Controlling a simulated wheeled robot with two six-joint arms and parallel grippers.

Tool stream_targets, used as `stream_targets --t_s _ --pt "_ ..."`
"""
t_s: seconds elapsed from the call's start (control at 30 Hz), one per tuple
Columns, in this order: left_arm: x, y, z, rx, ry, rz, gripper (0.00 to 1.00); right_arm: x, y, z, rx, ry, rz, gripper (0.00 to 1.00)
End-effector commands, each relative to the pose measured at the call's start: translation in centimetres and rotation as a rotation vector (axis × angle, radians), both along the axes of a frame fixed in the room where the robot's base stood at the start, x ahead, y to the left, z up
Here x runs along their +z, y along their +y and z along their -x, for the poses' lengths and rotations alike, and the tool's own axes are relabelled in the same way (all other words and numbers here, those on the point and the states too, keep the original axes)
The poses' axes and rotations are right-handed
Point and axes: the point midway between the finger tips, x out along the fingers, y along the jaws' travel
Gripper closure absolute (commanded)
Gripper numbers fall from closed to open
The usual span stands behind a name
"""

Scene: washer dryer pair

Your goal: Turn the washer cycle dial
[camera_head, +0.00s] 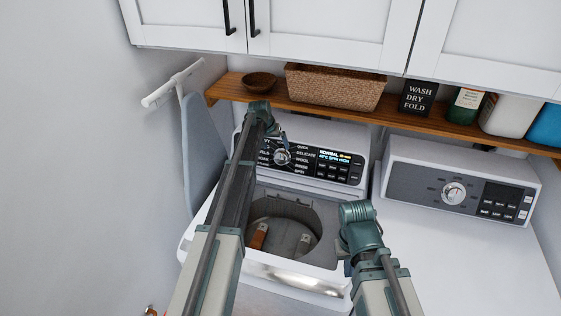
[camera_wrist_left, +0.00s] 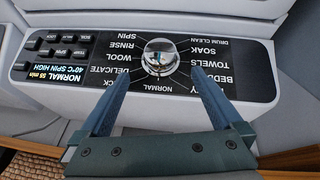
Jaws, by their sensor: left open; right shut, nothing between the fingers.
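The washer (camera_head: 315,275) is the left machine, with an open round tub. Its cycle dial (camera_head: 282,157) is a silver knob on the back panel, ringed by cycle names; it also shows in the left wrist view (camera_wrist_left: 160,57). The panel display (camera_head: 335,157) reads NORMAL, 55 min, 40°C, SPIN HIGH. My left gripper (camera_wrist_left: 162,82) is open, with one finger on each side of the dial's near edge.
The dryer (camera_head: 440,250), with its own dial (camera_head: 454,193), stands to the right. A wooden shelf (camera_head: 400,119) above holds a bowl (camera_head: 258,82), a basket (camera_head: 335,88), a sign (camera_head: 418,98) and bottles. An ironing board (camera_head: 200,140) leans at the left wall. Upper cabinets hang overhead.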

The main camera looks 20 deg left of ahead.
Motion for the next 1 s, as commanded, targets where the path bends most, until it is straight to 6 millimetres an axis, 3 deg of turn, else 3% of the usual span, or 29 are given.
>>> stream_targets --t_s 0.03,0.53,0.7,1.0 --pt "-1.5 -0.1 -0.5 0.000 0.000 0.000 0.00 -1.5 0.0 0.0 -0.001 0.000 0.000 1.00" --pt "-8.1 -0.9 -3.3 0.000 0.000 0.000 0.00 -8.1 0.0 0.0 0.012 -0.001 0.002 1.00" --pt "-9.2 -1.1 -3.8 0.000 0.000 0.000 0.00 -9.2 0.0 0.0 0.014 0.000 0.002 1.00" --pt "-9.1 -1.1 -3.9 0.000 0.000 0.000 0.00 -9.1 0.0 0.0 0.014 0.000 0.002 1.00"
